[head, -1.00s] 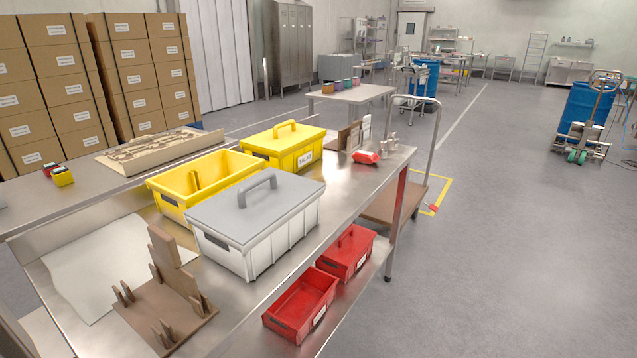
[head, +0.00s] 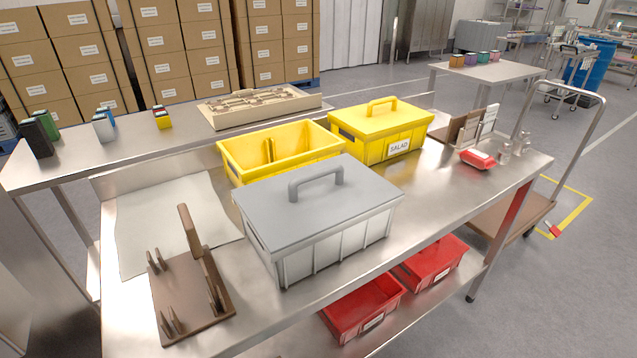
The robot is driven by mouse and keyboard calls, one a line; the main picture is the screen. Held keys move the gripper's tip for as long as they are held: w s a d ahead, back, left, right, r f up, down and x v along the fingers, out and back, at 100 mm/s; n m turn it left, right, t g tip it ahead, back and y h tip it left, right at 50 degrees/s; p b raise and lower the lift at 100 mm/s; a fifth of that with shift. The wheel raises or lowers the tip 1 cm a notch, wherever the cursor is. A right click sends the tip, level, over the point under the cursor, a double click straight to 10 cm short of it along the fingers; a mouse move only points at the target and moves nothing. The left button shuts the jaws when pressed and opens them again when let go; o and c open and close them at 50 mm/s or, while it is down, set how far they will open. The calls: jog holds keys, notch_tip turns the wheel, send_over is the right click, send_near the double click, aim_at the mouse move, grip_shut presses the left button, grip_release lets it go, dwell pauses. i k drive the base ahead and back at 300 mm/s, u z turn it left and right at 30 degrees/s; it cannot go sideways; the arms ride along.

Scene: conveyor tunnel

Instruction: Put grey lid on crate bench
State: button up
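The grey lid (head: 316,203) with its raised grey handle (head: 316,178) sits on a white ribbed crate (head: 335,247) at the middle of the steel bench (head: 190,281) in the head view. The lid lies flat over the crate's top. The bench carries several crates, so I take it for the crate bench. My gripper is not in view.
Behind the grey lid stand an open yellow crate (head: 228,161) and a yellow lidded crate (head: 378,139). Red crates (head: 361,305) are on the lower shelf. A trolley (head: 512,214) stands at right.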

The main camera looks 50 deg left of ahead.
aim_at(432, 182)
jog(key=u, duration=0.7)
jog(key=i, duration=0.95)
jog(key=u, duration=0.8)
